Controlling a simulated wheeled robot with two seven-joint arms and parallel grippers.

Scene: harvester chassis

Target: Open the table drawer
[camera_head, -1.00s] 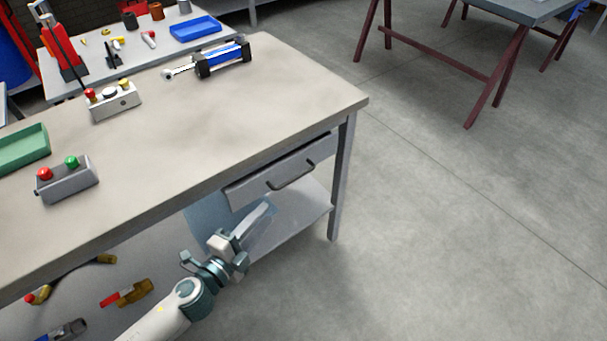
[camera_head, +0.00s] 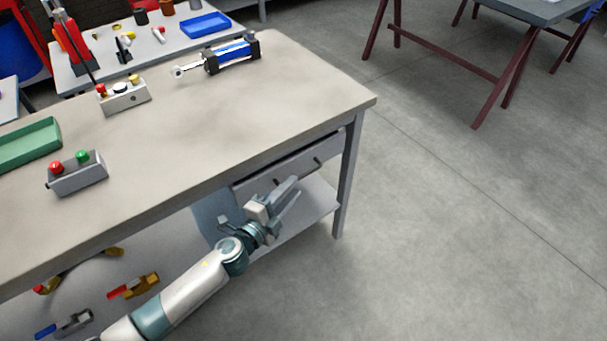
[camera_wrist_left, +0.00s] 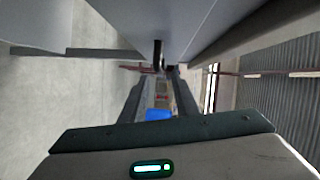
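The grey drawer (camera_head: 300,159) sits under the right end of the workbench top and looks shut. Its dark bar handle (camera_head: 318,163) is partly hidden behind my left gripper. My left gripper (camera_head: 288,188) is in front of the drawer, with its fingers pointing up and right toward the handle. In the left wrist view the two fingers (camera_wrist_left: 159,82) stand apart with nothing visibly held. A dark piece that looks like the handle (camera_wrist_left: 158,54) shows just beyond and between the fingertips. I cannot tell whether they touch it. My right gripper is out of view.
The workbench top (camera_head: 230,110) overhangs my left arm. A button box (camera_head: 77,175), a green tray (camera_head: 28,145) and a blue cylinder part (camera_head: 230,55) lie on it. A lower shelf (camera_head: 318,205) is below the drawer.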

